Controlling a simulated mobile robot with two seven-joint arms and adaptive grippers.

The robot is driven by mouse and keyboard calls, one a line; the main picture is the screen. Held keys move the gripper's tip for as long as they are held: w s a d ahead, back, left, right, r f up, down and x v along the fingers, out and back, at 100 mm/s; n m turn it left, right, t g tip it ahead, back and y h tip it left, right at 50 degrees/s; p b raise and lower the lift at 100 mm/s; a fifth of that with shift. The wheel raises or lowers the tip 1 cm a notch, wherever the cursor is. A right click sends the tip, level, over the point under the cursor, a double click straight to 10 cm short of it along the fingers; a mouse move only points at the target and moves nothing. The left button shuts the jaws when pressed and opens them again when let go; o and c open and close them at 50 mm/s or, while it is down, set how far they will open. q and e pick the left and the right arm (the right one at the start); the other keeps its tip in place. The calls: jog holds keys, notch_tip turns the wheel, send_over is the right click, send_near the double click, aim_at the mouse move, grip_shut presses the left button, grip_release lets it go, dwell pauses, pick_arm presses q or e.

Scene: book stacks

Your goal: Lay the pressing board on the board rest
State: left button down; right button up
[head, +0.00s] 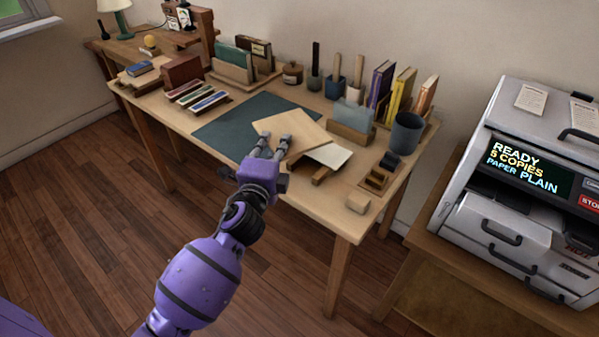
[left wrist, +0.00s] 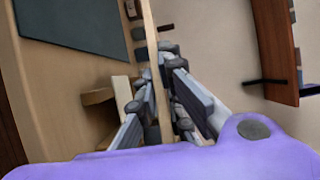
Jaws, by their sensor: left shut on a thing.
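The pressing board (head: 292,133) is a flat, pale wooden board over the front middle of the desk. My left gripper (head: 273,146) is shut on its near edge. In the left wrist view the board (left wrist: 150,45) shows edge-on as a thin strip between the fingers (left wrist: 159,88). Just right of and below the board are a pale sheet (head: 331,155) and a low wooden piece (head: 322,175), which may be the board rest; the board partly hides this area. I cannot tell whether the board touches it. My right gripper is not in view.
A dark green mat (head: 225,128) lies left of the board. Books, pots and a grey cup (head: 406,133) line the back and right. A small wooden block (head: 357,202) sits at the front right corner. A copier (head: 530,190) stands farther right.

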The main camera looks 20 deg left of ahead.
pick_arm(q)
jog(key=b, duration=0.2)
send_over(297, 182)
jog(key=a, duration=0.1)
jog(key=f, duration=0.4)
jog(key=shift+a+f, duration=0.2)
jog(key=shift+f, duration=0.15)
jog(key=shift+d+f, duration=0.35)
jog(key=f+b, duration=0.1)
jog(key=f, duration=0.1)
jog(key=f+b, duration=0.1)
jog(key=f, duration=0.1)
jog(key=shift+w+d, duration=0.1)
jog(key=shift+d, duration=0.3)
jog(key=shift+r, duration=0.1)
jog(key=c, duration=2.2)
grip_release()
